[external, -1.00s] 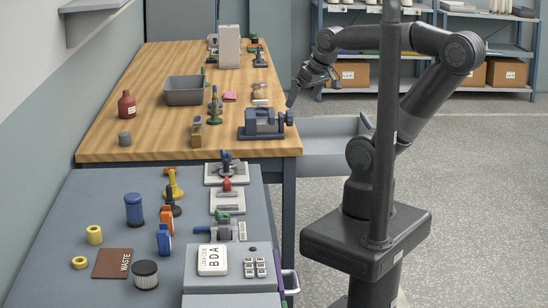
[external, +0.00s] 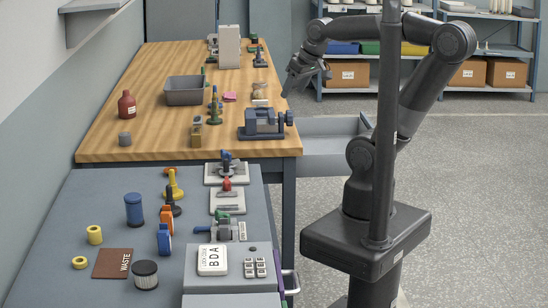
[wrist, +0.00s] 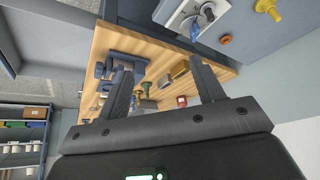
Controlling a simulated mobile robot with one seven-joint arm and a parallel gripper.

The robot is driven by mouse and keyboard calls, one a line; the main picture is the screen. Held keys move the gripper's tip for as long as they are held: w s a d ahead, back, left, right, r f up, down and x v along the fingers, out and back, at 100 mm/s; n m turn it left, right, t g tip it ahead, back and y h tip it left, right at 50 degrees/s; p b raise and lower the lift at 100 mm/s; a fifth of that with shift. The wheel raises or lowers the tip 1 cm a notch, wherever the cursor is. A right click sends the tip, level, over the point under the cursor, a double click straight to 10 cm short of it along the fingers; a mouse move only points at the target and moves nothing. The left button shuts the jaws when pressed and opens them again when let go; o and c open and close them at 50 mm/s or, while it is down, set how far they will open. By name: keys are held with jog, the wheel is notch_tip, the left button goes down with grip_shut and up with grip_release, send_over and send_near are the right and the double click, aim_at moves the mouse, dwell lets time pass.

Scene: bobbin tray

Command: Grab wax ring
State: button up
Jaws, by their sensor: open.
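My gripper (external: 288,90) is open and empty, in the air by the right edge of the wooden bench; its two spread fingers show in the wrist view (wrist: 162,66). No object is clearly marked as the wax ring. A low yellow ring (external: 80,262) lies at the left of the grey table, and a taller yellow roll (external: 94,234) with a hole stands behind it. Both are far from my gripper. An orange ring (wrist: 225,40) shows on the grey table in the wrist view.
The wooden bench (external: 150,85) holds a blue-grey vise (external: 264,122), a grey bin (external: 184,91) and a red bottle (external: 127,105). The grey table holds a blue cylinder (external: 134,209), a brown WASTE mat (external: 112,264), a dark ribbed cylinder (external: 145,275) and several clamps. An open drawer (external: 335,138) juts out right.

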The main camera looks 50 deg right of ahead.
jog(key=w+a+r+n+g+y, duration=0.1)
jog(key=w+a+r, duration=0.3)
jog(key=w+a, duration=0.65)
jog(key=w+a+r+g, duration=0.1)
jog(key=w+a+r, duration=0.2)
jog(key=w+a, duration=0.7)
jog(key=w+a+f+g, duration=0.1)
jog(key=w+a+f, duration=0.1)
jog(key=a, duration=0.7)
jog(key=w+a+f+g, duration=0.1)
jog(key=a+f, duration=0.1)
jog(key=a, duration=0.7)
jog(key=n+g+h, duration=0.1)
send_near(94, 231)
jog(key=w, duration=0.2)
jog(key=f, duration=1)
jog(key=shift+s+d+f, duration=0.2)
jog(key=shift+f, duration=0.15)
jog(key=shift+c, duration=0.4)
